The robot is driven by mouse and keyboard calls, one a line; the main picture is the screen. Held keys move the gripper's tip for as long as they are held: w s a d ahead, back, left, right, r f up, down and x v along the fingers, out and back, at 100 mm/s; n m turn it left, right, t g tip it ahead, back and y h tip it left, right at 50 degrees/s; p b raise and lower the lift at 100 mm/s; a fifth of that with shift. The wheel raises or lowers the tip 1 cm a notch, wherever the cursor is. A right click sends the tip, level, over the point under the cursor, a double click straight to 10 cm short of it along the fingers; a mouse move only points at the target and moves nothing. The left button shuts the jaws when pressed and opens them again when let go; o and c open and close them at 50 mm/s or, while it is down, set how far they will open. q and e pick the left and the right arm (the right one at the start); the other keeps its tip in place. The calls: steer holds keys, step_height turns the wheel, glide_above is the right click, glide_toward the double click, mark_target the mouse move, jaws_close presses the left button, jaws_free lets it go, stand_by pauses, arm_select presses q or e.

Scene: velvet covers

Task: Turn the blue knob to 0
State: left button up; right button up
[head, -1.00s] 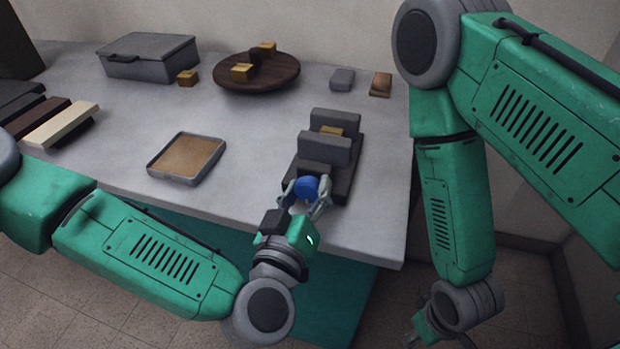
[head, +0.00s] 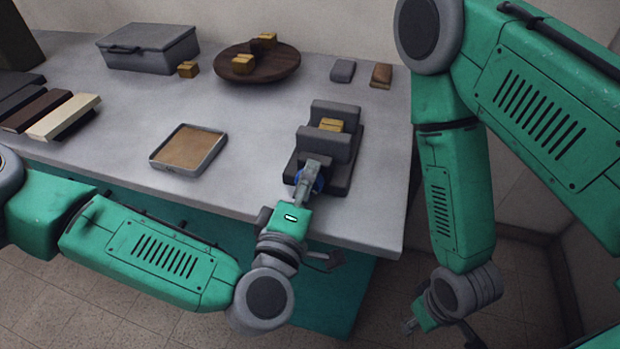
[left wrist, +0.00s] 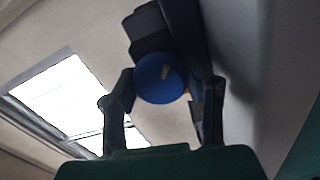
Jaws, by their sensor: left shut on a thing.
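The blue knob (head: 318,182) sits on the front of a dark grey device (head: 346,182) near the table's front edge. In the head view it is mostly hidden behind my left gripper (head: 309,180). In the left wrist view the knob (left wrist: 160,78) shows as a round blue face with a short yellowish mark near its top, slightly right of centre. The left gripper's fingers (left wrist: 163,95) stand on either side of it, shut on it. My right gripper (head: 437,330) hangs low at the right, off the table; its fingers are too small and dark to read.
A tan block (head: 331,125) sits between the device's upright grey plates. A shallow tray (head: 152,161) lies to the left. Behind are a round wooden board (head: 225,75) with blocks, a grey lidded box (head: 150,57) and two small blocks at right.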

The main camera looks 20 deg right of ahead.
arm_select(q)
steer(key=shift+s+a+f+n, duration=0.1)
steer(key=shift+f+n, duration=0.1)
steer(key=shift+n, duration=0.45)
steer(key=shift+f+n, duration=0.2)
steer(key=shift+n, duration=0.45)
steer(key=o, duration=1.2)
steer(key=shift+a, duration=0.1)
steer(key=shift+s, duration=0.1)
steer(key=v, duration=1.1)
steer(key=shift+s+a+r, duration=0.25)
